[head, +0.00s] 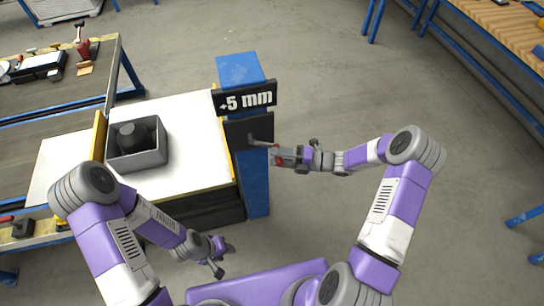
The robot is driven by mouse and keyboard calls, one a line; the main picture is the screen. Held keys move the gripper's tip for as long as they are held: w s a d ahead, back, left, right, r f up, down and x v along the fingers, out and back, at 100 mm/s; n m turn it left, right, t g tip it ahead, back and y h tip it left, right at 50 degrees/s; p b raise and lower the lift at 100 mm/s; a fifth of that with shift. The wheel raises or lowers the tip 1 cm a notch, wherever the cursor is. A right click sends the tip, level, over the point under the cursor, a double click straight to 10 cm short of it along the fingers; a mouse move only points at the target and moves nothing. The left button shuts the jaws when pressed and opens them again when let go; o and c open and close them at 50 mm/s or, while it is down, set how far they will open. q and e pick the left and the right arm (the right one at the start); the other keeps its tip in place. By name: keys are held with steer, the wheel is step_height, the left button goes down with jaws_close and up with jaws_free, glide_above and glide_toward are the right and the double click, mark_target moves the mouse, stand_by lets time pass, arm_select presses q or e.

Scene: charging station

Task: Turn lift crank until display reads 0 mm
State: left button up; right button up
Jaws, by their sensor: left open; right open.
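The display (248,101) is a dark sign near the top of a blue post (256,185) and reads +5 mm. Below it is a dark plate (238,131) on the post. The lift crank (262,143) sticks out from this plate to the right as a small grey handle. My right gripper (275,154) is open at the crank's outer end, with a red part at its jaws. Whether it touches the crank I cannot tell. My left gripper (221,258) is open and empty, low in front of the lift table, away from the crank.
The lift table (193,110) has a white top and carries a grey box (151,158) with a dark round object inside. A workbench (75,92) with tools stands at the left, another (510,25) at the upper right.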

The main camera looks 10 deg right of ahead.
steer(key=shift+x, duration=1.05)
steer(key=shift+c, duration=0.3)
jaws_close()
